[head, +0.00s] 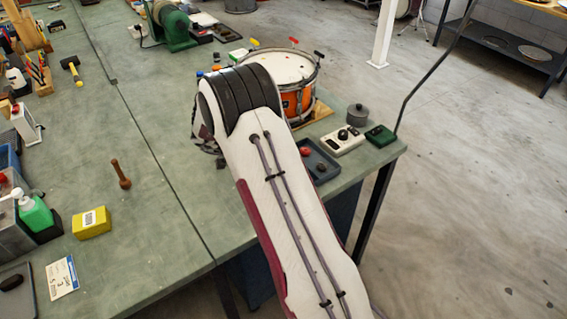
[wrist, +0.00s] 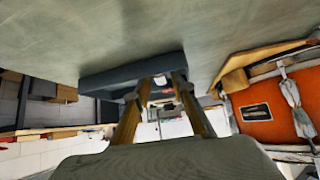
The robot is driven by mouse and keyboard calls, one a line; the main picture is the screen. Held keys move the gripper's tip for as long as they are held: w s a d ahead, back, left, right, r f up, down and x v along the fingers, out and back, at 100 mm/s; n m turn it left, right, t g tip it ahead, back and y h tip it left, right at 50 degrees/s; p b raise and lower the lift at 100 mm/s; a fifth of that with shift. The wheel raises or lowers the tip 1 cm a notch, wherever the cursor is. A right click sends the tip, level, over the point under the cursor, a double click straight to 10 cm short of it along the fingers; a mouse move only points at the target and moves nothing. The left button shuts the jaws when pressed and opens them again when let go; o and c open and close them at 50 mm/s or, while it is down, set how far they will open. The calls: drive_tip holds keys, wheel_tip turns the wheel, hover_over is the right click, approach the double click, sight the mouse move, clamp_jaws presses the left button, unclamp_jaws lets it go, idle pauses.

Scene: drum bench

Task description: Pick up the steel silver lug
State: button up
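In the wrist view my gripper (wrist: 161,88) has its two fingers apart, with a clear gap between them. The gripper is open, and its tips overlap a dark tray (wrist: 105,82). A small pale, silvery piece (wrist: 160,80) shows in the gap. It may be the steel silver lug, but it is too small to be sure. Neither finger clearly touches it. In the head view the tray (head: 330,182) lies on the bench with a red piece (head: 305,151) and a dark piece (head: 321,167) in it. My arm hides the fingertips and part of the tray there.
An orange drum (head: 291,103) stands close behind the tray; its side (wrist: 268,118) is at the right of the wrist view. A white device (head: 343,140), a green box (head: 380,136) and a grey pot (head: 357,115) stand near the bench edge. The middle bench (head: 165,215) has free room.

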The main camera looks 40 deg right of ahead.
idle(0.5)
clamp_jaws()
wheel_tip(320, 180, up, 10)
idle(0.8)
idle(0.3)
